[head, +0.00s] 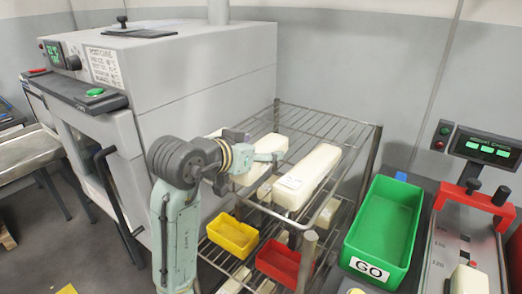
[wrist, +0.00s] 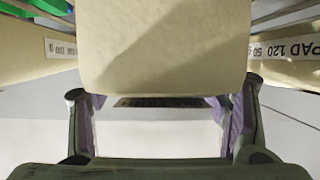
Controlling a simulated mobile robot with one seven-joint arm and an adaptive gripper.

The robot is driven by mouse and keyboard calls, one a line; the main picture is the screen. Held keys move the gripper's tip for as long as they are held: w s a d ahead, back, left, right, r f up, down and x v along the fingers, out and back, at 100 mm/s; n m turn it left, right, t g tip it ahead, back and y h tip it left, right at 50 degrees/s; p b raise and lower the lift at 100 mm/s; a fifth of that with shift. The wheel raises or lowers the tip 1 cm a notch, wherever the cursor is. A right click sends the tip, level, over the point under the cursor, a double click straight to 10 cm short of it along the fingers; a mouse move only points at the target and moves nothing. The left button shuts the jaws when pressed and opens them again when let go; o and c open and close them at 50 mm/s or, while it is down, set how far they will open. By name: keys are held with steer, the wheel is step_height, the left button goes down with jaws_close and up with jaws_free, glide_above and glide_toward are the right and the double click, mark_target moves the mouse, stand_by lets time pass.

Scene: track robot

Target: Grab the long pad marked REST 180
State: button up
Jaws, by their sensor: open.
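Several cream pads lie on the wire rack in the head view. The longest pad (head: 312,172) lies on the top shelf with a small label on its near end, too small to read, so I cannot confirm REST 180. A shorter pad (head: 273,143) lies behind my gripper (head: 268,158), which is left of the longest pad. In the wrist view, a cream pad end (wrist: 165,45) fills the upper middle, between and beyond the open fingers of my gripper (wrist: 161,112). A dark strip under it is unreadable. I cannot tell which pad it is.
The wire rack (head: 343,129) also holds a yellow bin (head: 233,236) and a red bin (head: 279,263) lower down. A green GO bin (head: 385,222) stands right. A grey oven (head: 200,85) stands left. In the wrist view, a pad labelled PAD 120 (wrist: 292,45) is at right.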

steer(key=shift+w+d+f, duration=0.25)
steer(key=shift+w+d, duration=0.05)
steer(key=shift+w, duration=0.25)
steer(key=shift+c, duration=0.4)
steer(key=c, duration=1.2)
steer(key=shift+o, duration=0.2)
steer(key=shift+r, duration=0.15)
